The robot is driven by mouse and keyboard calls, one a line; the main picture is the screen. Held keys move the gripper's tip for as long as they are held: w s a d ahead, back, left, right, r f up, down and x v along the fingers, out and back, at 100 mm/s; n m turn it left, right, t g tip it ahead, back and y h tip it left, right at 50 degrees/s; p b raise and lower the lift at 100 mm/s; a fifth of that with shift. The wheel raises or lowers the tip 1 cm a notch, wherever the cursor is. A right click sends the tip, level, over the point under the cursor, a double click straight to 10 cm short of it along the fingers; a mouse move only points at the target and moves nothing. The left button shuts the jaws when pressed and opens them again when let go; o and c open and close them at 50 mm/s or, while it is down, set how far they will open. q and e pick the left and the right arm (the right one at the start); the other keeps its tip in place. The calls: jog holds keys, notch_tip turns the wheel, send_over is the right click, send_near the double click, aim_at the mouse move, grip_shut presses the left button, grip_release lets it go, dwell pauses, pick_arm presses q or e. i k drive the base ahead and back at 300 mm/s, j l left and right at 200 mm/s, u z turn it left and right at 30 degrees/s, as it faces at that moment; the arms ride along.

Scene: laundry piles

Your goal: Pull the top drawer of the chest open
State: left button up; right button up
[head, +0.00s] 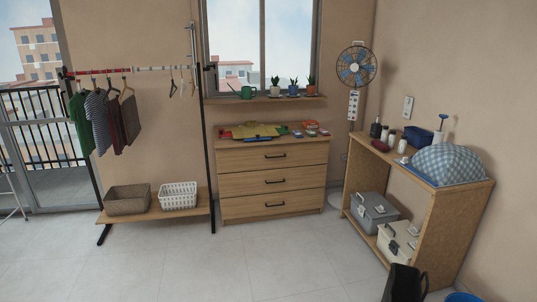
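The wooden chest (222,182) stands against the back wall below the window, in the middle of the head view. Its three drawers look shut. The top drawer (242,161) has a dark bar handle (275,156) at the middle of its front. The middle drawer (242,184) and the bottom drawer (242,207) have similar handles.
Colourful flat items (252,131) lie on the chest. A clothes rack (208,140) with a brown basket (128,200) and white basket (178,196) stands left. Floor before the chest is clear.

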aim_at(244, 159)
jog(key=i+j+u, duration=0.4)
jog(key=i, duration=0.3)
jog(key=i+u, duration=0.4)
jog(key=i, duration=0.3)
jog(key=i+l+z, duration=0.1)
jog(key=i+z, duration=0.3)
jog(key=i, duration=0.15)
jog(key=i+z, duration=0.4)
jog(key=i, duration=0.15)
jog(key=i+j+z, duration=0.3)
jog(key=i+z, duration=0.15)
jog(key=i, duration=0.1)
